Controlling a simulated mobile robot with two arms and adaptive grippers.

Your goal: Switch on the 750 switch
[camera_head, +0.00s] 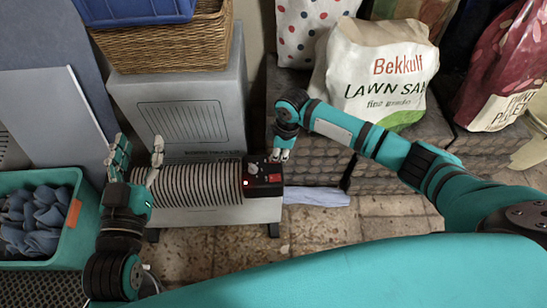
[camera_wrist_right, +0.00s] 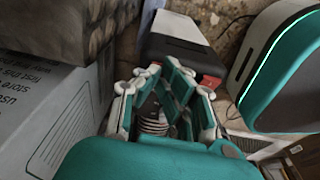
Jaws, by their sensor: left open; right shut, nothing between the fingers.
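A grey ribbed heater (camera_head: 200,182) stands on the floor in the head view. At its right end is a black control panel (camera_head: 263,190) with a small red light, a knob and red switch parts; I cannot read any 750 label. My right gripper (camera_head: 280,156) is shut and empty, just above the panel's upper right corner; I cannot tell whether it touches. In the right wrist view the right gripper (camera_wrist_right: 166,72) covers part of the heater's end (camera_wrist_right: 178,42), with a red bit beside the fingers. My left gripper (camera_head: 136,158) is open and empty over the heater's left end.
A grey box (camera_head: 180,108) with a wicker basket (camera_head: 175,42) on it stands behind the heater. A teal crate (camera_head: 75,225) of blue cloths is at left. A lawn sand bag (camera_head: 380,70) sits at back right. Tiled floor (camera_head: 330,222) is open in front.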

